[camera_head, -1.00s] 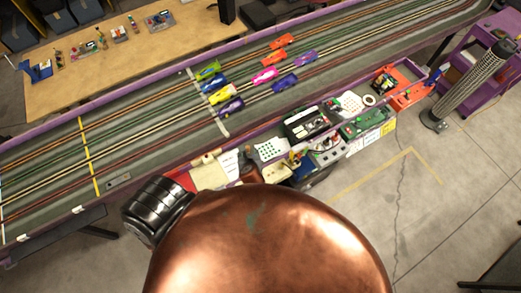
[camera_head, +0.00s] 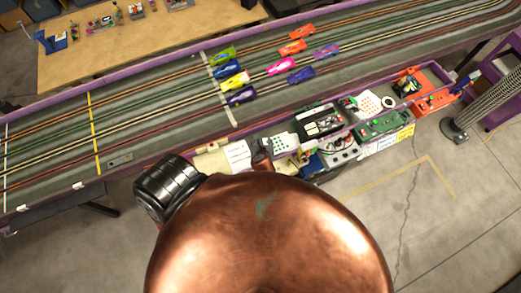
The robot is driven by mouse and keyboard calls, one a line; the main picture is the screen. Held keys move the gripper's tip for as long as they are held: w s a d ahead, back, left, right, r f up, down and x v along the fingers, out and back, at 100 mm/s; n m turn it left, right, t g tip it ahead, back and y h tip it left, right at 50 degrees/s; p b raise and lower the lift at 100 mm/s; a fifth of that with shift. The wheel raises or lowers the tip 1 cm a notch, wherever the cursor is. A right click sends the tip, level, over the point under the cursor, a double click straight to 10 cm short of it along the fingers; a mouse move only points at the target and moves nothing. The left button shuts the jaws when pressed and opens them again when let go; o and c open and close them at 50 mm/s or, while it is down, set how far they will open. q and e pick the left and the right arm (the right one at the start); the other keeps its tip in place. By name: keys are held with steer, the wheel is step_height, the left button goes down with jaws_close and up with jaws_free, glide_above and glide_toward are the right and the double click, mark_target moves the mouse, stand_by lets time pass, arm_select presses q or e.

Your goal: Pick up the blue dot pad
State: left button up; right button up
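Two small white pads with dots lie in the trays along the near side of the track. One dotted pad (camera_head: 282,143) is left of the black case, and its dots look green or teal. The other dotted pad (camera_head: 369,102) is farther right, with dots too small to colour surely. I cannot tell which is the blue dot pad. My large copper-coloured arm part fills the bottom middle, with a black ribbed part at its left end. No gripper fingers can be made out, and nothing is seen held. The copper part hides what lies below the trays' left part.
The slot track (camera_head: 150,130) runs across with several toy cars (camera_head: 281,66) on it. A black case (camera_head: 322,121), green board (camera_head: 385,124) and orange bin (camera_head: 432,102) are in the trays. A wooden table (camera_head: 150,45) is behind. A ribbed grey post (camera_head: 488,108) stands at right.

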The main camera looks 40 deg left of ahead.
arm_select(q)
steer(key=f+b, duration=0.5)
steer(key=f, duration=0.1)
steer(key=f+b, duration=1.1)
steer(key=f, duration=0.1)
steer(key=shift+s+f+b, duration=0.15)
steer(key=shift+s+b, duration=0.15)
steer(key=shift+b, duration=0.1)
steer(key=shift+w+a+f, duration=0.25)
steer(key=shift+a+f, duration=0.05)
steer(key=shift+f, duration=0.15)
steer(key=b+x, duration=0.1)
steer(key=x, duration=0.6)
steer(key=shift+a+r+b, duration=0.1)
steer(key=shift+a+b, duration=0.05)
steer(key=shift+b, duration=0.2)
steer(key=shift+s, duration=0.1)
jaws_close()
